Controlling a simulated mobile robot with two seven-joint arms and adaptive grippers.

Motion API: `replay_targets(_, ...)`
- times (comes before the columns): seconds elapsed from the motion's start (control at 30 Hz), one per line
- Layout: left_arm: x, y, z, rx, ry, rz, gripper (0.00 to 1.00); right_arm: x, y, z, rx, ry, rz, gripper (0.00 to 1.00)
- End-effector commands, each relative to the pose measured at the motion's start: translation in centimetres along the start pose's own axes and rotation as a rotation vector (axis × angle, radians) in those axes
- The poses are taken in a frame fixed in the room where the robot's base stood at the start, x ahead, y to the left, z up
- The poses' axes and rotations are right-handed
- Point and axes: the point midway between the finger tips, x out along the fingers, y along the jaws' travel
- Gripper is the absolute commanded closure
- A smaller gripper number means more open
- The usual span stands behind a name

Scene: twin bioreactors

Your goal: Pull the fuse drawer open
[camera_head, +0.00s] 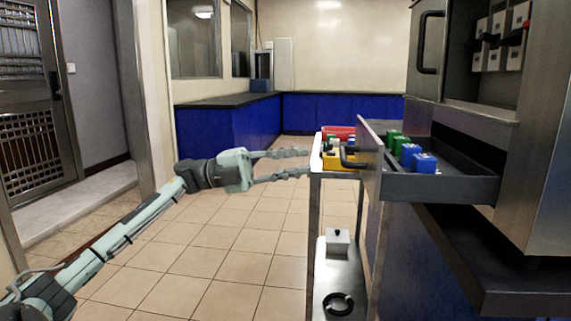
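The fuse drawer (440,187) is a dark grey tray that stands pulled out from the steel cabinet (545,150) on the right. Its front panel (370,165) faces left and carries a dark handle (350,158). Green fuse blocks (396,140) and blue fuse blocks (423,163) sit inside it. My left gripper (308,163) is open and empty, with its fingers pointing right toward the handle. A gap shows between the fingertips and the handle in the picture. My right gripper is not in view.
A cart (314,172) with red and yellow items on top stands behind the drawer front. Its lower shelf holds a white box (338,242) and a black ring (339,304). An open cabinet door (428,50) is above. Tiled floor (215,260) is clear below my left arm.

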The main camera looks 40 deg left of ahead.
Motion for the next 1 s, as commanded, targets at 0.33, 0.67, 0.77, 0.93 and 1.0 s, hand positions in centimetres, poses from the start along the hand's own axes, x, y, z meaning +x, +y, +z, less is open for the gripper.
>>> replay_targets(0.33, -2.4, 0.0, 0.0, 0.000, 0.001, -0.001, 0.80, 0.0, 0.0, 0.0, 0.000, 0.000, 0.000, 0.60)
replay_targets(0.67, -2.4, 0.0, 0.0, -0.001, 0.001, -0.001, 0.80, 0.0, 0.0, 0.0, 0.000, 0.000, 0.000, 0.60)
replay_targets(0.77, -2.4, 0.0, 0.0, -0.001, 0.001, -0.001, 0.80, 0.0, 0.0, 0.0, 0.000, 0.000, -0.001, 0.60)
replay_targets(0.93, -2.4, 0.0, 0.0, -0.001, 0.001, -0.001, 0.80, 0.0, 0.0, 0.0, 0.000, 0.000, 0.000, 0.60)
replay_targets(1.0, -2.4, 0.0, 0.0, -0.001, 0.001, -0.001, 0.80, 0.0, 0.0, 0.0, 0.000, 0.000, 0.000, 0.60)
